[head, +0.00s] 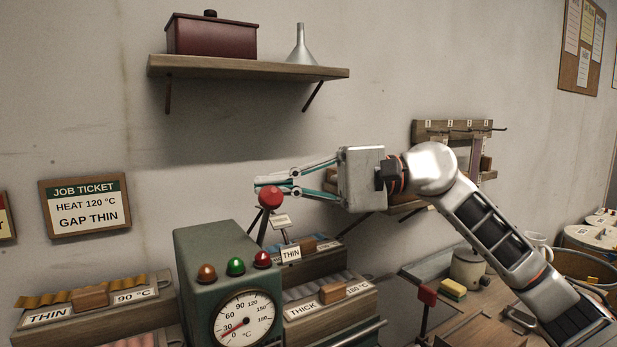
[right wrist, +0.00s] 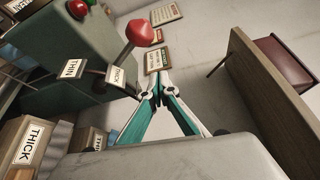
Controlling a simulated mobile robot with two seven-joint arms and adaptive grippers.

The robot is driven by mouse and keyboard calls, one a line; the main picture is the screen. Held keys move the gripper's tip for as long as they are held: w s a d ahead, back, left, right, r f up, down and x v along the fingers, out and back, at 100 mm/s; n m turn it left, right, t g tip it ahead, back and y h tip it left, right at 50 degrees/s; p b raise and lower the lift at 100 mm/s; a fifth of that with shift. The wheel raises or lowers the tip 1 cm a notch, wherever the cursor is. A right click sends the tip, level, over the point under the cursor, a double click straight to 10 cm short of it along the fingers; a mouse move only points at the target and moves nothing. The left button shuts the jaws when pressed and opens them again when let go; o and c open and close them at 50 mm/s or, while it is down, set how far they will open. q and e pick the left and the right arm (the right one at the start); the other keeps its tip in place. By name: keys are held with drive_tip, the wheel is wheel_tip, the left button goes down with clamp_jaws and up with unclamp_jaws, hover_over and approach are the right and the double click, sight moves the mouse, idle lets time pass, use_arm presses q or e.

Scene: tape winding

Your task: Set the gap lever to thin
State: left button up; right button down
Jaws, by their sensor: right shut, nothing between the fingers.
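The gap lever has a red ball knob (head: 270,196) on a thin dark rod, beside the green machine housing (head: 209,243). The knob also shows in the right wrist view (right wrist: 145,33). Two small plates stand by the lever, a THIN plate (head: 291,253) and another that reads THICK in the right wrist view (right wrist: 115,76). The lever's exact setting is hard to tell. My right gripper (head: 260,182) is shut and empty, its tips close to the knob; the knob overlaps the lower finger in the head view. In the right wrist view the fingertips (right wrist: 157,80) appear apart from the knob. My left gripper is out of view.
A job ticket (head: 86,206) reads heat 120 °C, gap thin. The housing carries a dial (head: 243,319) and several coloured lamps. A shelf (head: 247,67) with a dark red box and funnel hangs above. A second red-knobbed lever (head: 427,296) stands right of the machine.

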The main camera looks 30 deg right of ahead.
drive_tip(key=s, duration=0.4)
drive_tip(key=shift+a+r, duration=0.2)
